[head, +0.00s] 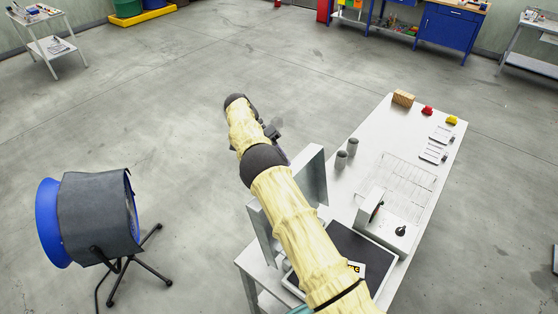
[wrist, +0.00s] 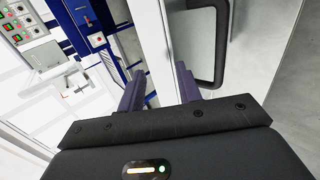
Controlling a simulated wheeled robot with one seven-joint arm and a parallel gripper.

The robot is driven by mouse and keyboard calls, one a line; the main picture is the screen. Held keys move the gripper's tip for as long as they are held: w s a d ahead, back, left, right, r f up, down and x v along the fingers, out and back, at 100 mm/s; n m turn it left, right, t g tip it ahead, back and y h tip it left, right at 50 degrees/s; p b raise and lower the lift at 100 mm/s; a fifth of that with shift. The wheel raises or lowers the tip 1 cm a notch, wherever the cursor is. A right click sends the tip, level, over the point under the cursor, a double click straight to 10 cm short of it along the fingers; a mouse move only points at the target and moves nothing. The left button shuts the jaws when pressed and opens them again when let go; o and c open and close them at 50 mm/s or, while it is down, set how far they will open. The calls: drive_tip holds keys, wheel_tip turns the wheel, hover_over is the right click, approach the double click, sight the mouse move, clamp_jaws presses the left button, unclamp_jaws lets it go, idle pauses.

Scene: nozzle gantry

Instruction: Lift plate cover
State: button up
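A dark flat plate (head: 362,250) lies in a pale frame at the near end of the white bench, partly hidden behind my arm. I cannot tell whether this is the plate cover. A pale upright gantry frame (head: 311,172) stands beside it, also partly hidden. My gripper (wrist: 157,78) shows two purple fingers held apart, with a pale upright bar beyond the gap. I see nothing held between them. In the wrist view a grey panel with a dark rounded rim (wrist: 222,45) is to the right of the fingers.
The white bench (head: 385,125) also carries two grey cylinders (head: 347,154), a white box with a black knob (head: 388,219), a wooden block (head: 403,98), and red and yellow pieces. Open floor lies between.

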drive_tip(key=shift+s+r+p, duration=0.1)
drive_tip(key=shift+r+p, duration=0.4)
drive_tip(key=shift+r, duration=0.45)
